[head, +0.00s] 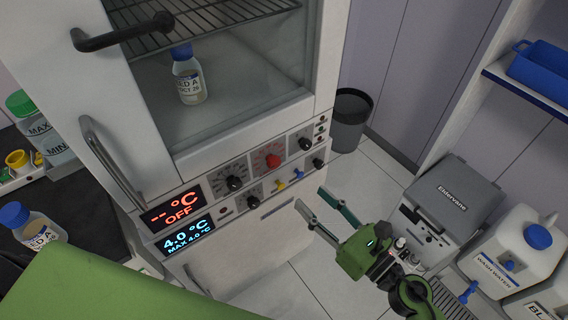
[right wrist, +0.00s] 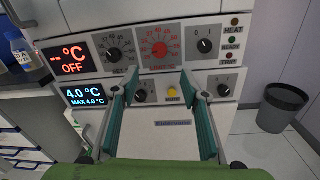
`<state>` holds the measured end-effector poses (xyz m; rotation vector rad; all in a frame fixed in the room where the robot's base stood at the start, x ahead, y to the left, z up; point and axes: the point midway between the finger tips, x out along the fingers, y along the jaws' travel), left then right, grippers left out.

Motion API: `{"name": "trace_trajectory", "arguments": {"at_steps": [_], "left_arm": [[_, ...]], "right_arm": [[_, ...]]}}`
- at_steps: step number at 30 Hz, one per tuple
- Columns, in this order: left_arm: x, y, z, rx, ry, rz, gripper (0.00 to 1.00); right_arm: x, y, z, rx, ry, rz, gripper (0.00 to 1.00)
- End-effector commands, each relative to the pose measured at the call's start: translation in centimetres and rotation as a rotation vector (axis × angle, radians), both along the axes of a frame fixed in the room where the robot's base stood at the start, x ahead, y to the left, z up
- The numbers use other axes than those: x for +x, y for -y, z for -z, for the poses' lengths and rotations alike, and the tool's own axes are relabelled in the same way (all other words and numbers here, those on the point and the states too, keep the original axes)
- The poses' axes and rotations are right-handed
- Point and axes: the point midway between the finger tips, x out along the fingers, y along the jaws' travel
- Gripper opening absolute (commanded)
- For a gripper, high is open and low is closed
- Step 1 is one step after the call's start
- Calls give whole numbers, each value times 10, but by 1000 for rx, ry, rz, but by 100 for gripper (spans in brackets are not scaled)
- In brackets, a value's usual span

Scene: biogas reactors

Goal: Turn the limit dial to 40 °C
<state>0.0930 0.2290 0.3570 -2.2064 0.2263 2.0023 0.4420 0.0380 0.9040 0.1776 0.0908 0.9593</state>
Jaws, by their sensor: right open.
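The limit dial is the red knob (head: 272,160) on a dark scale in the upper row of the incubator's control panel. In the right wrist view the red dial (right wrist: 160,51) sits near top centre, with small numbers around it; I cannot tell its exact setting. A black set dial (right wrist: 112,53) is to its left and a black 0/1 switch (right wrist: 205,46) to its right. My right gripper (head: 311,198) is open and empty, in front of and below the panel, apart from the dial. Its fingers (right wrist: 154,88) point toward the panel. My left gripper is out of view.
Displays read "-- °C OFF" (head: 171,208) and "4.0 °C" (head: 188,237). Door handles (head: 110,165) jut out at left. A grey bin (head: 351,120) and a grey box (head: 455,200) stand right.

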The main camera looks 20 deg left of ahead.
Motion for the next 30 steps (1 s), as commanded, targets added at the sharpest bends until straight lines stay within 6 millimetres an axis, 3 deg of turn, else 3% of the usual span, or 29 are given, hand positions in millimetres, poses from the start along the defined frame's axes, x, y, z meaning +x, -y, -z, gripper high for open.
{"name": "trace_trajectory", "arguments": {"at_steps": [7,18,24,30], "left_arm": [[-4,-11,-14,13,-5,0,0],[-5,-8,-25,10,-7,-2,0],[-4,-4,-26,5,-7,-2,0],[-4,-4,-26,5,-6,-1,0]], "right_arm": [[24,-32,-5,6,-1,3,41],[66,-92,-2,5,-4,4,41],[77,-107,-1,4,-5,4,41],[79,-110,0,3,-4,4,41]]}}
